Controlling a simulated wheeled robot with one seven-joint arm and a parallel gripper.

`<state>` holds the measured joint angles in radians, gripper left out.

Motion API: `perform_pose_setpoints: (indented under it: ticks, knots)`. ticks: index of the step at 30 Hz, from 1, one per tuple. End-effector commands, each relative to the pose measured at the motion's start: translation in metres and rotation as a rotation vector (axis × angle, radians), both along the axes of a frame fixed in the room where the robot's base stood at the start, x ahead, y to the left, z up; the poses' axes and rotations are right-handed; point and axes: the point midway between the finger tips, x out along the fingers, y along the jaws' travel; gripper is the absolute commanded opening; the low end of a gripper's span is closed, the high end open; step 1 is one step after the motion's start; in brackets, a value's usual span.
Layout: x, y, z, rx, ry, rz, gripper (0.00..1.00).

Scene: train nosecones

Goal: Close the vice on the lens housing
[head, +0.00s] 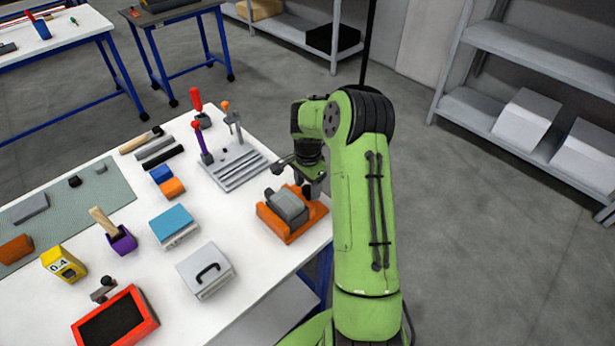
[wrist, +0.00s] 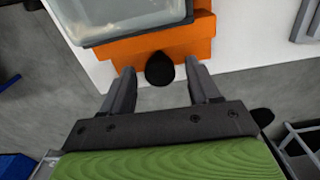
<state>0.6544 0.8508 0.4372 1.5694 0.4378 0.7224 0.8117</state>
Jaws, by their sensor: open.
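The orange vice (head: 283,231) stands at the table's right edge. The grey lens housing (head: 289,206) sits in it, its top showing large in the wrist view (wrist: 130,18). The vice's orange body (wrist: 165,44) fills the top middle there. A black rounded knob (wrist: 159,69) sticks out from the vice's near side in the wrist view. My gripper (head: 302,174) is open beside the vice. In the wrist view its fingers (wrist: 161,76) stand on either side of the knob, with gaps showing. Whether the housing touches both vice jaws cannot be told.
A grey slotted plate with upright red- and purple-handled clamps (head: 240,168) stands behind the vice. A blue-topped block (head: 174,225) and a white box with a black handle (head: 206,270) lie to the left. Floor is open right of the table (head: 262,310).

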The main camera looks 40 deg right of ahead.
Motion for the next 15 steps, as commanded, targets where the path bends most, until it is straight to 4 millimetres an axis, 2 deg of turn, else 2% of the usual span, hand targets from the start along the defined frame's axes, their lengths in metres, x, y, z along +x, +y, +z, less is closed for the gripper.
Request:
perform_pose_setpoints:
  ticks: [15]
  knots:
    - [0.001, 0.000, 0.133, -0.003, -0.005, 0.001, 0.61]
